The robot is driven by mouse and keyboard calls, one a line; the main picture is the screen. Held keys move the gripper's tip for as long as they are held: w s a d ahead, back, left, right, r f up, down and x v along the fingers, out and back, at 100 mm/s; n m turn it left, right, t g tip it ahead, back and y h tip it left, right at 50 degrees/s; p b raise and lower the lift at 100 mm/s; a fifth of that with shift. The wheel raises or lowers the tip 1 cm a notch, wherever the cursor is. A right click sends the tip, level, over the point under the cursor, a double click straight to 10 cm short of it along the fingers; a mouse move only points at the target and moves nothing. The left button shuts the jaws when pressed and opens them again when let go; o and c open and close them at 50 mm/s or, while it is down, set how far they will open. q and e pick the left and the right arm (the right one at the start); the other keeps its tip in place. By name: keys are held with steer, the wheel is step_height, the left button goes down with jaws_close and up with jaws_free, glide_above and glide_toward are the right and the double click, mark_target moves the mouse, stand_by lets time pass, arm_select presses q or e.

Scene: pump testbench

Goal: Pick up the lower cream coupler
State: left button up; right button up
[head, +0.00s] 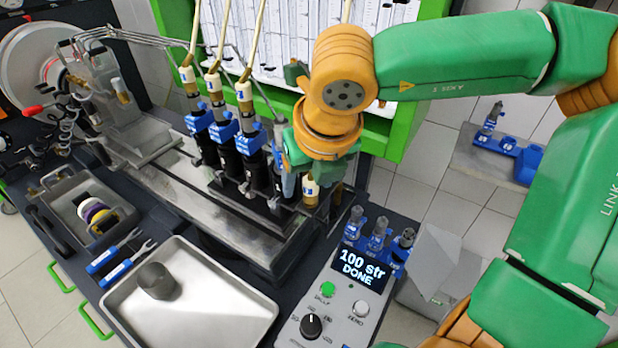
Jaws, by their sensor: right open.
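The lower cream coupler (310,190) shows as a small cream and brass piece just below my right wrist, lower than the other cream couplers. My right gripper (311,182) points down at it from above, with its green fingers apart. The coupler appears between or just in front of the fingers. I cannot tell whether they touch it. Most of its upper part and hose is hidden behind my orange wrist. Several other cream couplers (244,92) stand higher to the left, on hoses above black pump bodies with blue clamps. My left gripper is not in view.
A control box (352,312) reading "100 str DONE" stands in front, with blue-held fittings (378,234) behind its display. Pump bodies (250,150) crowd the gripper's left. A green-framed panel (408,125) stands behind.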

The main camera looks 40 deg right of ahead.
mark_target(310, 174)
steer(key=shift+s, duration=0.2)
jaws_close()
steer(key=shift+r, duration=0.1)
step_height(310, 174, up, 10)
steer(key=shift+w, duration=0.1)
